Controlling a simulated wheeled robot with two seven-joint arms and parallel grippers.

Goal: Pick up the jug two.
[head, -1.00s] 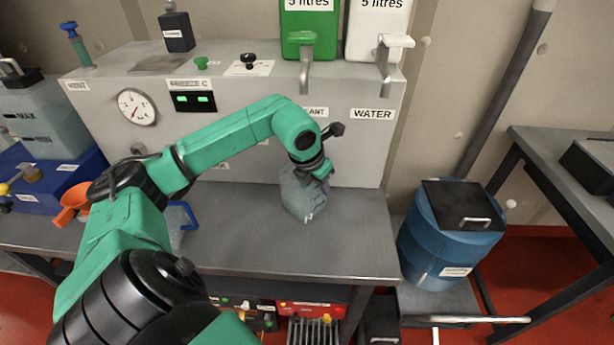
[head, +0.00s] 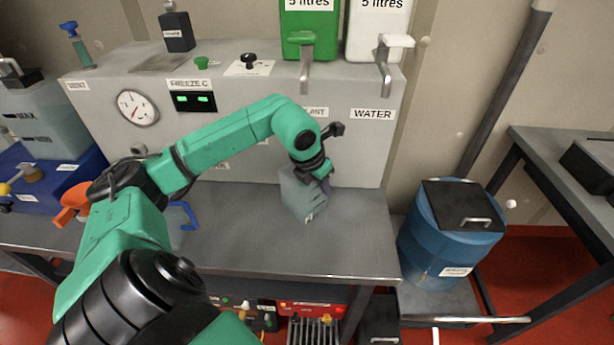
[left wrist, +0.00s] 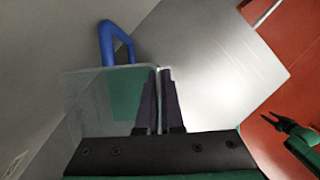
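A clear, greyish jug (head: 303,198) stands on the grey bench below the green container's tap. A small label on its front is too small to read. My left gripper (head: 326,180) is at its right upper side. In the left wrist view the two dark fingers (left wrist: 160,102) are close together at the wall of the jug (left wrist: 88,102), with the wall seemingly between them. I cannot tell which is numbered two.
A grey panel box with a gauge (head: 137,107) stands behind the jug. The green container (head: 309,30) and white container (head: 377,30) have taps overhead. An orange funnel (head: 70,203) is at left. The bench front is clear. A blue barrel (head: 450,235) stands right of the bench.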

